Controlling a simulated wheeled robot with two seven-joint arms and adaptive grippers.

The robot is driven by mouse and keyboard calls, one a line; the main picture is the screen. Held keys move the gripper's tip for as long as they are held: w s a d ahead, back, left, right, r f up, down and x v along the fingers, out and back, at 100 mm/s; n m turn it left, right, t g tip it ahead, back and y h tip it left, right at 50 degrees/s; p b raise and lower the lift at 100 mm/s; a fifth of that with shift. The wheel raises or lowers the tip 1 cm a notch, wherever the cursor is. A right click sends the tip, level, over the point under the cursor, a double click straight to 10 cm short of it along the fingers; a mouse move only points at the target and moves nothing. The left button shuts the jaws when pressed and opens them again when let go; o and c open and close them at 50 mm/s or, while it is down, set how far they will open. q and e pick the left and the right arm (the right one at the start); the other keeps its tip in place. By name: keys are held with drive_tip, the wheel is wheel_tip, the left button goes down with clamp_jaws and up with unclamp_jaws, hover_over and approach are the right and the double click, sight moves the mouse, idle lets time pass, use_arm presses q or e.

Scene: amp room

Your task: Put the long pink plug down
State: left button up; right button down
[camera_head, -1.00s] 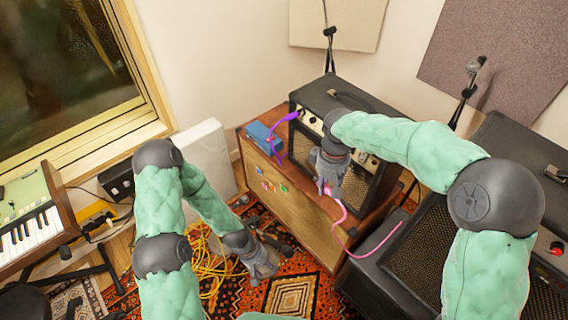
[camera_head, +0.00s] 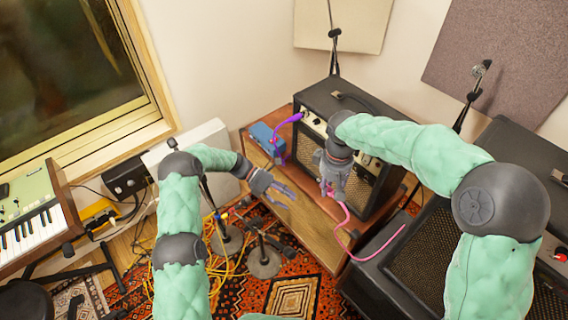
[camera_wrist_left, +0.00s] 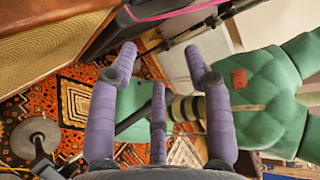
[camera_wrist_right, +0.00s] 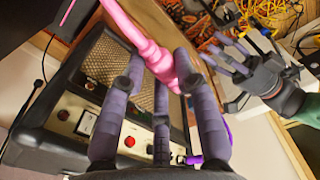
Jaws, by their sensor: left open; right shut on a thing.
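The long pink plug (camera_wrist_right: 150,50) is between the fingers of my right gripper (camera_wrist_right: 160,75), which is shut on it. In the head view my right gripper (camera_head: 331,185) is in front of the small amp's panel, above the wooden cabinet, and mostly hides the plug. The plug's pink cable (camera_head: 345,222) hangs from it and runs right over the dark amp below. My left gripper (camera_head: 280,190) is open and empty, left of the right one, in front of the cabinet. It also shows in the right wrist view (camera_wrist_right: 240,65).
The small amp (camera_head: 350,110) stands on the wooden cabinet (camera_head: 290,190). A blue box (camera_head: 265,137) and a purple plug with its cable (camera_head: 290,120) are at the cabinet's left end. Stand bases (camera_head: 263,262) and yellow cables lie on the patterned rug.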

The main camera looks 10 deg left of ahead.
use_arm(q)
drive_tip(key=w+a+r+n+g+h, duration=0.1)
drive_tip(key=w+r+n+g+h, duration=0.25)
drive_tip(key=r, duration=1.15)
drive_tip(key=s+x, duration=0.1)
drive_tip(key=x, duration=1)
drive_tip(key=shift+g, duration=0.45)
drive_tip(key=shift+s+d+r, duration=0.1)
drive_tip(key=shift+s+d, duration=0.05)
clamp_jaws()
use_arm(e)
drive_tip(key=c, duration=0.9)
unclamp_jaws()
drive_tip(key=shift+o, duration=0.2)
